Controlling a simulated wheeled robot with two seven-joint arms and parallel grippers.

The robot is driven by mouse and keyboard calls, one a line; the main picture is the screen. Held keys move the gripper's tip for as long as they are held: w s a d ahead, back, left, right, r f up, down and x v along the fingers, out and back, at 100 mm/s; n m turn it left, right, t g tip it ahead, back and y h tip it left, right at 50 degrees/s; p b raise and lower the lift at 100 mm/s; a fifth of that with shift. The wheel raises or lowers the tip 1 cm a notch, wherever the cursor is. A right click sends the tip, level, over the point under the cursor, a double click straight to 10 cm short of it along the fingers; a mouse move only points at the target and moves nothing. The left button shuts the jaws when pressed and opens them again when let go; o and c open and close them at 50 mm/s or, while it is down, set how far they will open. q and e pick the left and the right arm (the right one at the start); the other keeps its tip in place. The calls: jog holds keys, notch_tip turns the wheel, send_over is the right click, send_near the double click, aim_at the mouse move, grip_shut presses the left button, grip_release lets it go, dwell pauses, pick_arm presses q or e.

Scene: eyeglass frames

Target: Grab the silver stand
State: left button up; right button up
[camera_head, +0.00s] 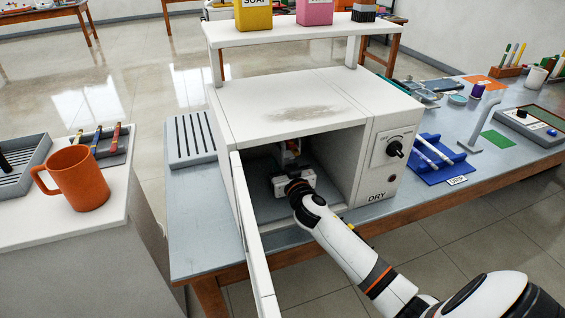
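A silver-grey stand (484,125) with an upright post and flat foot stands on the table at the right. It is well apart from my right gripper. My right gripper (290,158) reaches through the open front into the white dryer box (290,105) marked DRY. Its fingers are small and shaded, near a small orange and dark thing inside; I cannot tell whether they touch or hold it. My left gripper is not in view.
The dryer door (254,240) hangs open at the left of my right arm. A blue rack (440,158) sits right of the dryer. An orange mug (80,180) is on the left counter.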

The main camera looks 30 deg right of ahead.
jog(key=c, duration=0.3)
jog(key=shift+r, duration=0.15)
jog(key=r+v, duration=0.1)
jog(key=v, duration=0.5)
jog(key=r+v, duration=0.1)
jog(key=v, duration=0.5)
jog(key=r+v, duration=0.1)
jog(key=v, duration=0.5)
jog(key=shift+a+r+b, duration=0.1)
jog(key=shift+r+b, duration=0.1)
jog(key=shift+b, duration=0.2)
jog(key=shift+a+f, duration=0.1)
